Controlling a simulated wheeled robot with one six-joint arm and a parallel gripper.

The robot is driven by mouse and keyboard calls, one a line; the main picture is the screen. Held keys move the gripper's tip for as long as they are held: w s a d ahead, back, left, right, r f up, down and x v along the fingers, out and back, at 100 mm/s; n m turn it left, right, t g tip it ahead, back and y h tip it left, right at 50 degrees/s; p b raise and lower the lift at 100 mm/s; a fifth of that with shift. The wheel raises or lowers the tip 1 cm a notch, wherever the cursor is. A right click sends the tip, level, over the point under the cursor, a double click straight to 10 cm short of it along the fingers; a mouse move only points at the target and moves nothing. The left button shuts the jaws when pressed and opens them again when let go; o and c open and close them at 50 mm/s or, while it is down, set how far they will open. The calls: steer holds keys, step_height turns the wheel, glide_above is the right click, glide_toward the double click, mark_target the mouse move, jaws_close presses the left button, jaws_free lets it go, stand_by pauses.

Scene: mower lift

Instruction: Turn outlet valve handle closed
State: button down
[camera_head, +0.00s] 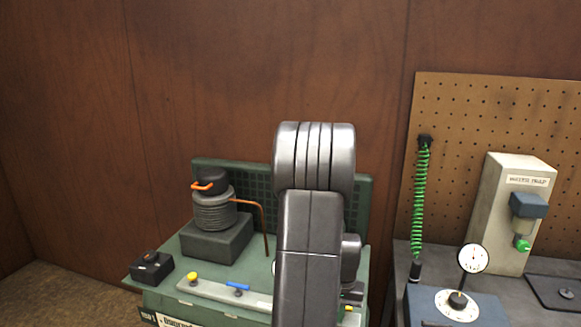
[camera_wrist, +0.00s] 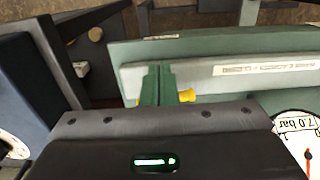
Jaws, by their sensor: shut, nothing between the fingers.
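A green bench unit (camera_head: 205,305) in the head view carries a yellow knob (camera_head: 192,277) and a blue lever handle (camera_head: 238,286) on its front ledge. I cannot read which one is the outlet valve handle. In the wrist view my gripper (camera_wrist: 158,85) shows as two green fingers shut together and empty. A yellow piece (camera_wrist: 187,95) sticks out just right of the fingers, partly hidden by them and by my gripper body. Whether the fingers touch it cannot be told. In the head view my arm hides the gripper and part of the unit.
A copper pipe (camera_head: 266,225) rises beside a grey ribbed cylinder (camera_head: 214,212) on the unit. A round gauge marked 7.0 bar (camera_wrist: 303,140) is close at right in the wrist view. A second bench at right holds a dial gauge (camera_head: 473,259) and green coiled hose (camera_head: 421,200).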

steer(key=shift+w+a+b, duration=0.1)
steer(key=shift+a+b, duration=0.25)
steer(key=shift+b, duration=0.05)
steer(key=shift+s, duration=0.2)
stand_by(0.5)
steer(key=shift+s+a, duration=0.15)
steer(key=shift+s, duration=0.05)
step_height(320, 180, up, 6)
steer(key=p, duration=0.4)
